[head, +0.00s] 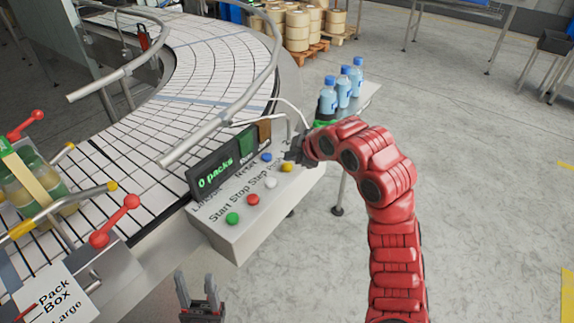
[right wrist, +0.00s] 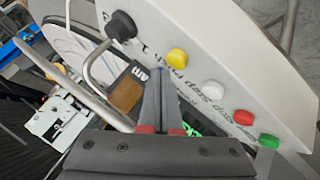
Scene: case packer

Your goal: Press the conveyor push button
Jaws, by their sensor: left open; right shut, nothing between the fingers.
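The control panel (head: 238,234) carries a row of green, red, white and yellow buttons, labelled Start, Stop, Step and a partly covered word. The yellow button (head: 286,168) is at the row's far end; in the right wrist view the yellow button (right wrist: 177,57) has "Push" printed beside it. A blue button (head: 266,157) sits behind the row. My right gripper (head: 294,153) is shut and empty, close to the yellow button; its fingertips (right wrist: 157,72) appear just left of it. Whether they touch is unclear. My left gripper (head: 199,292) is open and empty at the bottom.
A display (head: 220,172) reading "0 packs" stands behind the buttons. A curved conveyor (head: 200,50) with metal rails runs along the left. Several blue-capped bottles (head: 343,90) stand beyond my right arm. A black knob (right wrist: 121,26) is near the yellow button.

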